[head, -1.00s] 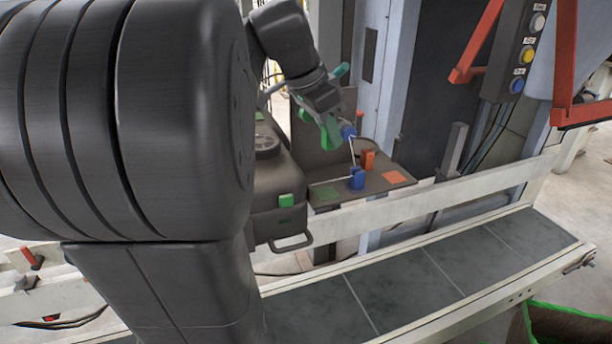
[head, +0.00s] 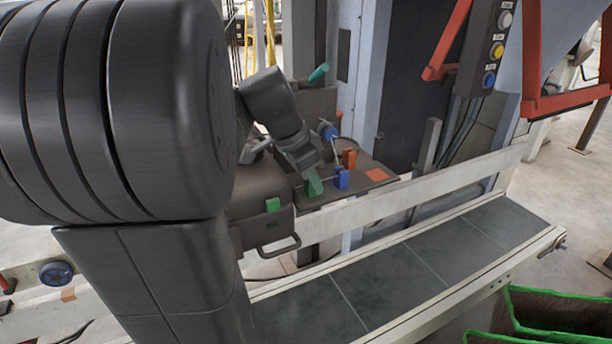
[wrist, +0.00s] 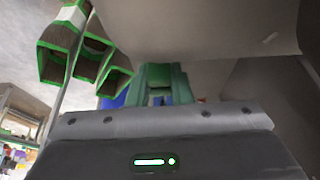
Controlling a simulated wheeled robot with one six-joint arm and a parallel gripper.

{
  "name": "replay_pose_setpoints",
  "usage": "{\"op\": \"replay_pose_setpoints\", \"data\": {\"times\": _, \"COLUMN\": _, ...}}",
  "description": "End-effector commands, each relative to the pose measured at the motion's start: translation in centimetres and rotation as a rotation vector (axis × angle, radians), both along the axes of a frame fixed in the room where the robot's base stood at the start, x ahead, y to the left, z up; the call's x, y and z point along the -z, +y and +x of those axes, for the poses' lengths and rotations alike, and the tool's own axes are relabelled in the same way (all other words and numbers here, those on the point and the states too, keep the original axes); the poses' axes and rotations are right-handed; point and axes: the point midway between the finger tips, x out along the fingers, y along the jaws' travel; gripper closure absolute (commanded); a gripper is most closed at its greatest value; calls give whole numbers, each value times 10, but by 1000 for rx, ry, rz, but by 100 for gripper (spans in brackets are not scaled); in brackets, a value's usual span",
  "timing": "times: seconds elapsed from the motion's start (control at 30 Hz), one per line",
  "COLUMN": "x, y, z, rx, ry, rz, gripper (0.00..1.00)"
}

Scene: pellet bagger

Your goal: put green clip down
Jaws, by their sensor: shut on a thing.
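The green clip (head: 314,186) is at the tip of my gripper (head: 312,176), low over the left end of the small dark shelf (head: 330,197). In the wrist view the green clip (wrist: 164,82) stands between the jaws, and my gripper (wrist: 162,98) is shut on it. I cannot tell whether the clip touches the shelf. A blue clip (head: 341,179) stands just right of it, and an orange clip (head: 349,158) stands behind that. An orange square (head: 377,174) marks the shelf's right end. The green square seen earlier is hidden by my gripper and the clip.
A dark case with a handle (head: 280,246) and a green latch (head: 272,205) adjoins the shelf on the left. A pale rail (head: 420,194) and a grey conveyor (head: 390,278) run in front. Green-edged bins (head: 560,315) stand at lower right.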

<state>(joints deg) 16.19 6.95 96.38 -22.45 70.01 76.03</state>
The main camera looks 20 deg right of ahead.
Motion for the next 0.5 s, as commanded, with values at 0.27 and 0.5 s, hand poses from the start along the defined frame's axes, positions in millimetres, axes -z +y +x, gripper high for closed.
{"op": "replay_pose_setpoints", "data": {"times": 0.27, "x": 3, "y": 0, "z": 0, "rx": 0, "ry": 0, "rz": -1, "gripper": 100}}
{"op": "replay_pose_setpoints", "data": {"times": 0.5, "x": 2, "y": 0, "z": 0, "rx": 0, "ry": 0, "rz": -1, "gripper": 59}}
